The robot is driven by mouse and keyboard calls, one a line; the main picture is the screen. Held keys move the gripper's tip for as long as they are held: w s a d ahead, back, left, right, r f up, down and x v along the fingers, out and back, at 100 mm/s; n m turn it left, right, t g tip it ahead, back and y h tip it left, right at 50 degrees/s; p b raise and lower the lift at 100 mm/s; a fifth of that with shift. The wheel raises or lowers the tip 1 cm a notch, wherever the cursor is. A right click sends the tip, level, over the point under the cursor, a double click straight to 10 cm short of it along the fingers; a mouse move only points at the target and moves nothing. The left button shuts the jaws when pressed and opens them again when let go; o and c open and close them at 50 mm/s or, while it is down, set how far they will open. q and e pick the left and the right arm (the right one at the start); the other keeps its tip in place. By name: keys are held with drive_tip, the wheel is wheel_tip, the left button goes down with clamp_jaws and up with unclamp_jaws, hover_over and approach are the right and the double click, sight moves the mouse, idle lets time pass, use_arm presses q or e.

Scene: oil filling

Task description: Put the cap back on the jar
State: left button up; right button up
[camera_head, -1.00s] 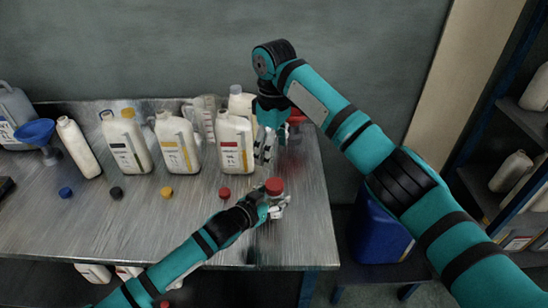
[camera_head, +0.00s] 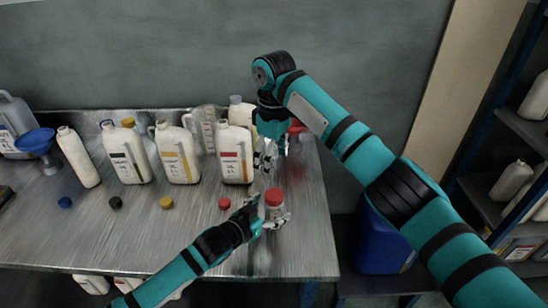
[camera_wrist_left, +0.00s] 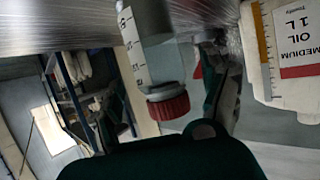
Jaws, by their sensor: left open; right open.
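The clear jar (camera_head: 273,212) stands near the table's right front part. A red cap (camera_head: 274,196) sits on its top; I cannot tell how tightly. My left gripper (camera_head: 269,221) is open low at the jar, with fingers around or beside it. In the left wrist view the jar (camera_wrist_left: 146,45) appears upside down, with graduation marks on its side and the ribbed red cap (camera_wrist_left: 168,104) at its mouth. My right gripper (camera_head: 264,156) is open above and behind the jar, just right of the red-labelled jug (camera_head: 235,153). Its fingertips appear empty.
Several white jugs stand in a row along the back, with a measuring jug (camera_head: 206,125) behind. Blue, black, yellow (camera_head: 167,202) and red (camera_head: 224,203) caps lie in front. A blue funnel (camera_head: 38,143) is at far left. The left front tabletop is clear.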

use_arm(q)
drive_tip(key=v, duration=0.9)
drive_tip(key=shift+a, duration=0.2)
drive_tip(key=shift+s, duration=0.15)
